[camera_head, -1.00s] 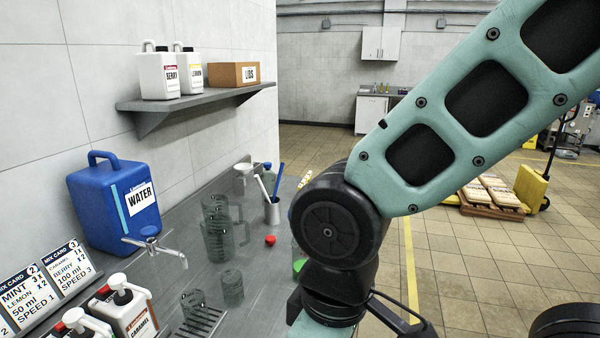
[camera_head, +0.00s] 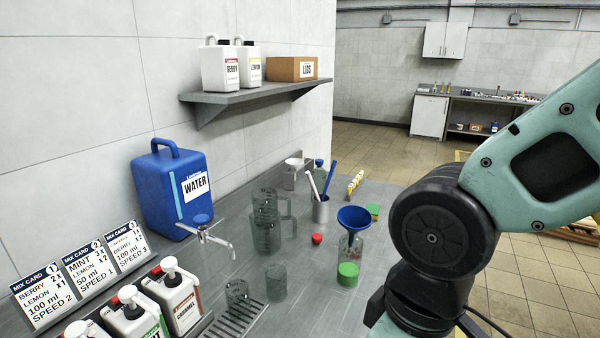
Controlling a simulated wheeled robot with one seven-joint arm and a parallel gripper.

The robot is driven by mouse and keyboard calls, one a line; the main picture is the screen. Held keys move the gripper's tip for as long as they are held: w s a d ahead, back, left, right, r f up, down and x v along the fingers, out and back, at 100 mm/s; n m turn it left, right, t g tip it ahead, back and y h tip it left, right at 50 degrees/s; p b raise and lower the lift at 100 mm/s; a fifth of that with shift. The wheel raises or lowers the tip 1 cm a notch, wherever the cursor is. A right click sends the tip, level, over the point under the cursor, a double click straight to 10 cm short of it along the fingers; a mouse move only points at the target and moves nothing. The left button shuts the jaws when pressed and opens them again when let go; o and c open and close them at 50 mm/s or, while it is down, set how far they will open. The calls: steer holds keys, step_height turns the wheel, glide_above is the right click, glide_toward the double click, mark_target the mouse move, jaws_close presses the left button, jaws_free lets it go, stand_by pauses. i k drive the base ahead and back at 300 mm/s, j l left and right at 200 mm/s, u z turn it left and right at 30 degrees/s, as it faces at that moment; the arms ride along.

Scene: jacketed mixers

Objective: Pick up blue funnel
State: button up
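The blue funnel (camera_head: 354,217) is on the counter's right part, close to the left of my arm's dark joint. It sits upright in the mouth of a clear bottle (camera_head: 350,246) with green at its base. My arm fills the right side of the view. My gripper is not in view, so whether it is open or holds anything is hidden.
A red object (camera_head: 317,239), a cup of stirrers (camera_head: 321,210) and clear jugs (camera_head: 268,233) stand left of the funnel. A blue water container (camera_head: 168,196) and pump bottles (camera_head: 178,301) are further left. A shelf (camera_head: 250,91) overhangs the counter's back.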

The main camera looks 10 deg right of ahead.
mark_target(354, 219)
steer(key=i+l, duration=0.1)
steer(key=l, duration=0.25)
steer(key=i+l, duration=0.15)
steer(key=l, duration=0.25)
steer(key=i+l, duration=0.1)
steer(key=l, duration=0.25)
steer(key=l+u, duration=0.1)
steer(key=u, duration=0.7)
steer(key=l+u, duration=0.15)
steer(key=u, duration=0.3)
steer(key=l+u, duration=0.1)
steer(key=u, duration=0.3)
